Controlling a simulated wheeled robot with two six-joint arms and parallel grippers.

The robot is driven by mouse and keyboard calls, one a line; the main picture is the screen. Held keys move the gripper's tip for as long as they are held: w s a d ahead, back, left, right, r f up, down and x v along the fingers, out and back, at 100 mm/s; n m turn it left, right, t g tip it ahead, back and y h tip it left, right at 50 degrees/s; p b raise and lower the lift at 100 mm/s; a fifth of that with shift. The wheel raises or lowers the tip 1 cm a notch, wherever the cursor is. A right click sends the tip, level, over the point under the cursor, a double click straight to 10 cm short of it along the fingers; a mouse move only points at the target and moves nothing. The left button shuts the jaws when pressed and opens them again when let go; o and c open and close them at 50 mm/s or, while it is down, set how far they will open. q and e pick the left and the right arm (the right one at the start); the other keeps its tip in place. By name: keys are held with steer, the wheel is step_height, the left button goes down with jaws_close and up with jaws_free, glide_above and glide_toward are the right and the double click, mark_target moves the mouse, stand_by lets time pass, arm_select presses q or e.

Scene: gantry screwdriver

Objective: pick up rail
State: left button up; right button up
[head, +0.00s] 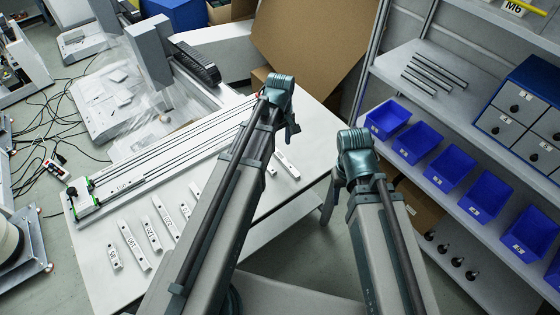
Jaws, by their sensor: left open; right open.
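Several short white labelled rails lie apart on the white table (100,285), among them a front-left rail (114,257), a longer rail (134,246) beside it and a rail (287,165) to the right of my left arm. Which one the task means I cannot tell. A long rail-like assembly (150,165) with dark rods and green end pieces lies along the table's back. No rail is visibly held.
A shelf rack on the right holds blue bins (451,170), a drawer cabinet (520,108) and dark rods (435,70). A large cardboard box (310,45) stands behind the table. Machines and cables (60,110) occupy the left floor.

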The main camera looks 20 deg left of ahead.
mark_target(280, 155)
arm_select(q)
steer(key=shift+f, duration=0.1)
step_height(280, 155, down, 5)
steer(key=b, duration=0.5)
steer(key=shift+s, duration=0.15)
jaws_close()
stand_by(1.2)
